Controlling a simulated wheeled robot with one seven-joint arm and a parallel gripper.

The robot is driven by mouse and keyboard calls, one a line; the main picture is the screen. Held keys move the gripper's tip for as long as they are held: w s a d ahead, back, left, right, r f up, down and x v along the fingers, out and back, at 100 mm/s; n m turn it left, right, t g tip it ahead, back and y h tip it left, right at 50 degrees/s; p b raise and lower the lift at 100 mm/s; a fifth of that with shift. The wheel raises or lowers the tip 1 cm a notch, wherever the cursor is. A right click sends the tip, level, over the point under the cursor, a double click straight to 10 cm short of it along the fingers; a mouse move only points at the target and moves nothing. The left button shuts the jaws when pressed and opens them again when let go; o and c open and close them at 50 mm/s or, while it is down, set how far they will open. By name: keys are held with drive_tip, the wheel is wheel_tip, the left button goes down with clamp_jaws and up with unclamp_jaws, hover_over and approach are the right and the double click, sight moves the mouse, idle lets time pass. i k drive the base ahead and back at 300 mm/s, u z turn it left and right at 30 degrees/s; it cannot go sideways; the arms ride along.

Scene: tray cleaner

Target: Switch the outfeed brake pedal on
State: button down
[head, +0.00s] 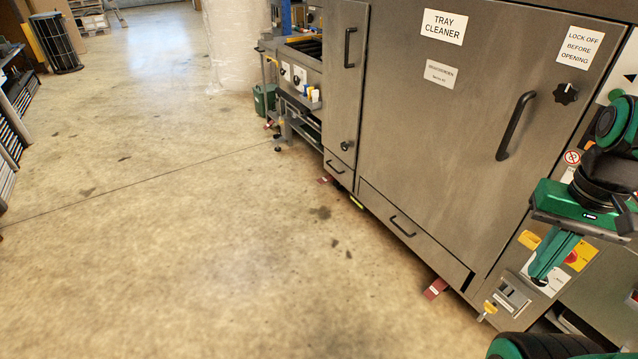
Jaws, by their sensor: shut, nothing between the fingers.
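Several low red pedals show near the floor along the machine's foot. One red pedal (436,288) juts out below the near end of the big door. A smaller red pedal (325,180) shows below the narrow cabinet, and another red piece (270,124) lies farther back by the side table. I cannot tell which one is the outfeed brake pedal, nor whether any is pressed. My gripper (541,272) is at the right, green, fingers pointing down and shut with nothing held. It is in front of the machine's control panel, well above the floor, and hides part of the panel.
A yellow-handled part (489,309) sits low on the near panel. The concrete floor (180,240) at left is clear.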

sight(325, 178)
drive_tip(key=u, duration=0.3)
drive_tip(key=i, duration=0.55)
drive_tip(key=u, duration=0.9)
drive_tip(key=i, duration=2.35)
drive_tip(key=z, duration=0.95)
drive_tip(key=i, duration=0.85)
drive_tip(key=z, duration=0.65)
